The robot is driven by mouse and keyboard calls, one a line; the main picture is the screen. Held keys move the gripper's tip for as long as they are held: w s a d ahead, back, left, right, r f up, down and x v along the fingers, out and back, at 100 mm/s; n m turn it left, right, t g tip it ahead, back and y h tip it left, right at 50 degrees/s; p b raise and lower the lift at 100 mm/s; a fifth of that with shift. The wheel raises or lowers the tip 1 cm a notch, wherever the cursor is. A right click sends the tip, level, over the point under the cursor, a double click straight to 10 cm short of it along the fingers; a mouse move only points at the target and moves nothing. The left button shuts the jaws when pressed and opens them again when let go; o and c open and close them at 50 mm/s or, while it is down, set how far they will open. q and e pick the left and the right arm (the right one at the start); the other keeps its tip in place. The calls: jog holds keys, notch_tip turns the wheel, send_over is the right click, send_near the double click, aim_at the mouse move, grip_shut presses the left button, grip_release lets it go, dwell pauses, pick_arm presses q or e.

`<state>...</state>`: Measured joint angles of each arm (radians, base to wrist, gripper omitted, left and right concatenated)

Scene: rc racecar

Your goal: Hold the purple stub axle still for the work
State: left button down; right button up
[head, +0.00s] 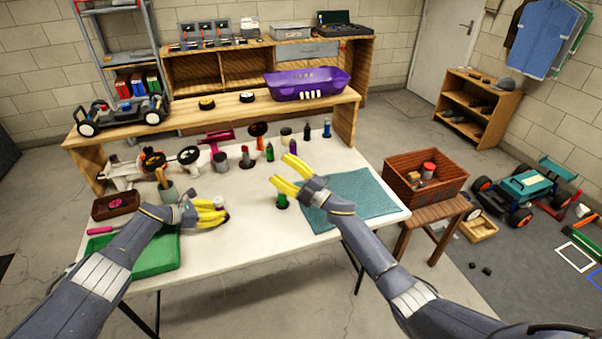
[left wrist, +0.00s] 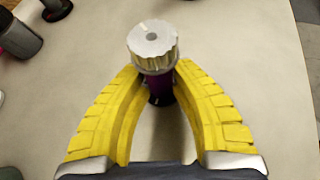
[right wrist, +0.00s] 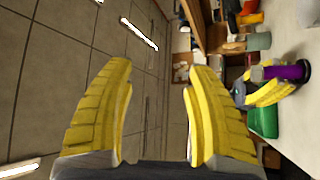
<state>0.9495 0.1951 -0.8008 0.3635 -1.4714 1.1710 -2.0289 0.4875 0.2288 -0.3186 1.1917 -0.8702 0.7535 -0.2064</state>
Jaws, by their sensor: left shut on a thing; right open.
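The purple stub axle (left wrist: 162,92) stands between the fingers of my left gripper (left wrist: 155,85), which is shut on it. A silver ridged round piece (left wrist: 152,42) sits on its top end. In the right wrist view the axle (right wrist: 289,71) shows purple beyond the yellow fingers. In the head view my left gripper (head: 222,213) is low over the white table, and the fingers mostly hide the axle. My right gripper (head: 284,173) is open and empty, raised over the middle of the table; its spread fingers also show in the right wrist view (right wrist: 160,80).
A green-topped bottle (head: 282,200) stands just below my right gripper. A teal mat (head: 368,190) lies to the right and a green tray (head: 158,259) at the front left. Wheels, bottles and parts crowd the table's back. A wooden crate (head: 442,184) stands beside the table.

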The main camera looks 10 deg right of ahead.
jog(key=d+f+m+t+h, duration=0.2)
jog(key=d+m, duration=0.1)
jog(key=d, duration=0.3)
jog(key=shift+s+d+f+m+t+h, duration=0.2)
jog(key=shift+m+t+h, duration=0.1)
jog(key=shift+h, duration=0.1)
jog(key=shift+o, duration=0.3)
